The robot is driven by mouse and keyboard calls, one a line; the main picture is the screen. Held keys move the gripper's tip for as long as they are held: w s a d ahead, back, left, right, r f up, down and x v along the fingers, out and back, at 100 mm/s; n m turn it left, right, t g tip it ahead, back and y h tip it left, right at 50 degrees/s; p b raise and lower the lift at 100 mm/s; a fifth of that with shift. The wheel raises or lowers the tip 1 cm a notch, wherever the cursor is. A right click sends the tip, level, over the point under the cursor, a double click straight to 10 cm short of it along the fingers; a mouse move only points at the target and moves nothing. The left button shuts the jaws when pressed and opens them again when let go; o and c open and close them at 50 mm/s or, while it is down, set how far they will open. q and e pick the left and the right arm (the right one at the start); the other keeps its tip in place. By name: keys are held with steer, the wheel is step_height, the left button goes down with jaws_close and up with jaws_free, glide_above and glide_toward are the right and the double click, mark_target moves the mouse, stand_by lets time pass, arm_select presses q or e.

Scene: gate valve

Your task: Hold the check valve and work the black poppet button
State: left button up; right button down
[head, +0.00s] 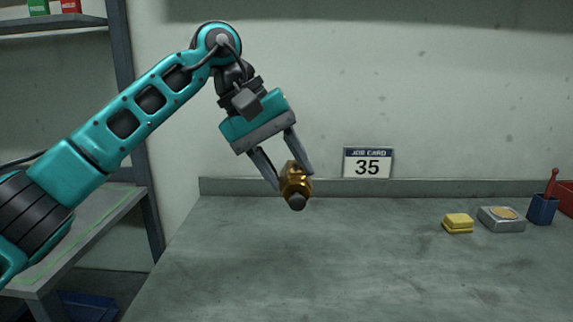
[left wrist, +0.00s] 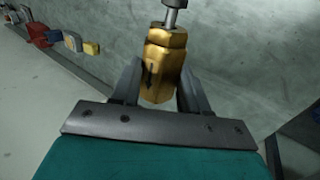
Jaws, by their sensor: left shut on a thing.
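The check valve (head: 294,182) is a brass body held in the air above the grey bench in the head view. My left gripper (head: 288,172) is shut on it, with one finger on each side. In the left wrist view the valve (left wrist: 163,62) stands between the fingertips (left wrist: 160,90), with a dark arrow mark on its face. A grey stem with a round tip (left wrist: 173,8) sticks out of its far end. In the head view that end shows as a dark grey round tip (head: 297,202). I cannot make out a separate black button. My right gripper is not in view.
A job card reading 35 (head: 367,162) stands at the bench's back edge. The bench middle (head: 330,270) is clear.

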arm_select(q)
steer(key=shift+f, duration=0.4)
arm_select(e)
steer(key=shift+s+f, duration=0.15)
arm_select(q)
steer(key=shift+f+b, duration=0.3)
steer(key=shift+b, duration=0.15)
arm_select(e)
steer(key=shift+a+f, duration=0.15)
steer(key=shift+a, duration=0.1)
arm_select(q)
steer(key=shift+f, duration=0.15)
steer(key=shift+f, duration=0.25)
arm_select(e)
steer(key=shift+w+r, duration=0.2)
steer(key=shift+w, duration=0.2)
arm_select(q)
steer(key=shift+f+b, duration=0.2)
steer(key=shift+b, duration=0.15)
